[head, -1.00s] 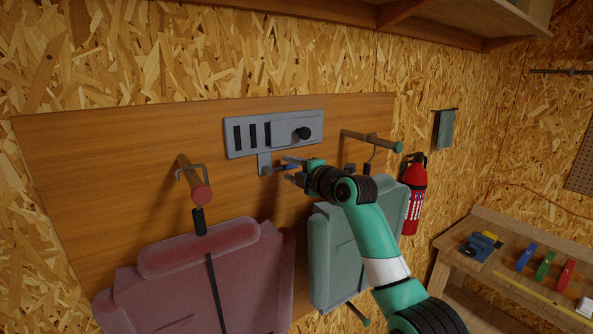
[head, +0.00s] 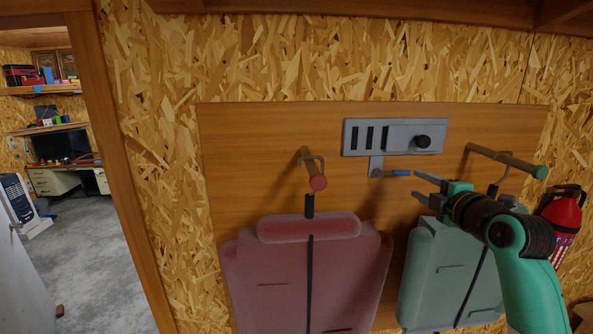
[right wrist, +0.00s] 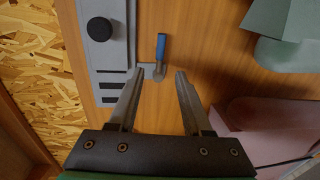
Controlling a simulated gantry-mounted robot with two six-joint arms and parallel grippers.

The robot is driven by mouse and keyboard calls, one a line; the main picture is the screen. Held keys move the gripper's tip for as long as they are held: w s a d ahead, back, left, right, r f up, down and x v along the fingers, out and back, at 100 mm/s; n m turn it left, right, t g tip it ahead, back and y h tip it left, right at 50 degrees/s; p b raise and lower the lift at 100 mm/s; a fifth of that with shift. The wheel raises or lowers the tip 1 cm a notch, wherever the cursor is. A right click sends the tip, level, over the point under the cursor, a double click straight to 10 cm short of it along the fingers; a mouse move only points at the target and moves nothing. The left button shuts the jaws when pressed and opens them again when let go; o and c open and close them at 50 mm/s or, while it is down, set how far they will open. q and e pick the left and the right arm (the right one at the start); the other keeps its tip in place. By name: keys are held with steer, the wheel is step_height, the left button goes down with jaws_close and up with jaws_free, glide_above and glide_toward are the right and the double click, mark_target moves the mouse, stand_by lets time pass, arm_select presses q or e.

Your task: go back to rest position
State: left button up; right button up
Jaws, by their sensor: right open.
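My right gripper (head: 424,188) is open and empty, in front of the wooden wall board (head: 250,170). Its jaws point left toward a small blue-handled lever (head: 401,173) below a grey slotted panel with a black knob (head: 422,141). In the right wrist view the two fingers (right wrist: 155,85) are spread apart, with the blue lever (right wrist: 161,47) beyond the gap and no contact visible. A pink bag (head: 310,270) and a grey-green bag (head: 440,270) hang from pegs beside and below the panel. My left gripper does not show.
A red fire extinguisher (head: 565,213) hangs on the wall at the right, near my right arm. A red-tipped peg (head: 317,183) and a green-tipped peg (head: 540,172) stick out from the board. A doorway with a grey floor (head: 85,260) opens at the left.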

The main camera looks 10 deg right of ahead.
steer(key=shift+n+y, duration=0.5)
steer(key=shift+y, duration=0.3)
steer(key=a+f, duration=0.1)
steer(key=a, duration=0.1)
steer(key=w+a+f, duration=0.1)
steer(key=a, duration=0.1)
steer(key=a+f, duration=0.1)
steer(key=a, duration=0.2)
steer(key=shift+w, duration=0.3)
steer(key=s+a+r+t+y, duration=0.1)
steer(key=s+a+r+t, duration=0.15)
steer(key=a, duration=0.35)
steer(key=s+a+r+t+y, duration=0.1)
steer(key=s+a+r+y, duration=0.2)
steer(key=a, duration=0.4)
steer(key=s+a+r+m+t, duration=0.1)
steer(key=s+r+m+t, duration=0.2)
steer(key=s+r+m, duration=0.4)
steer(key=s+a+r+m+t+h, duration=0.1)
steer(key=s+r+m+t, duration=0.3)
steer(key=s, duration=1.2)
step_height(320, 180, up, 3)
steer(key=a+m, duration=0.1)
steer(key=m, duration=0.4)
steer(key=shift+m, duration=0.3)
steer(key=shift+s+r+t, duration=0.1)
steer(key=shift+t, duration=0.15)
